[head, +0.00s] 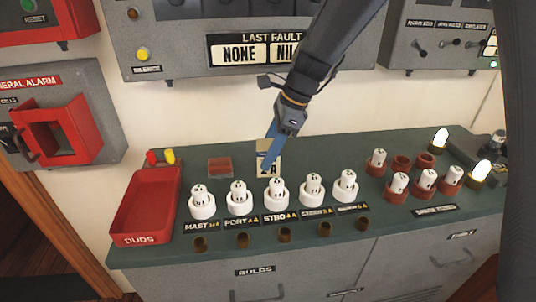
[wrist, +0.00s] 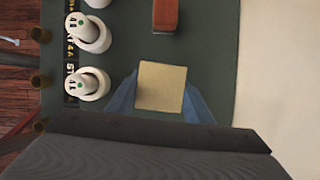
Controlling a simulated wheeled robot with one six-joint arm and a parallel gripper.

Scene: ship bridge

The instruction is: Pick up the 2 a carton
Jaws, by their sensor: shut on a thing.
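The carton marked "2 A" (head: 272,151) is a small cream box at the back of the green counter (head: 340,148), behind the row of white fuse holders. In the head view its label is partly covered by a blue finger. In the wrist view the carton (wrist: 162,86) shows as a plain tan square between the blue fingers. My gripper (head: 269,150) reaches down from above and is shut on the carton; the fingers also show in the wrist view (wrist: 160,100). I cannot tell whether the carton touches the counter.
White fuses (head: 276,192) stand in a row of holders in front of the carton. A red-brown block (head: 219,167) lies to its left, beyond it a red DUDS tray (head: 146,205). More fuses in red-brown holders (head: 424,183) and lit bulbs (head: 480,172) stand at right. The wall is close behind.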

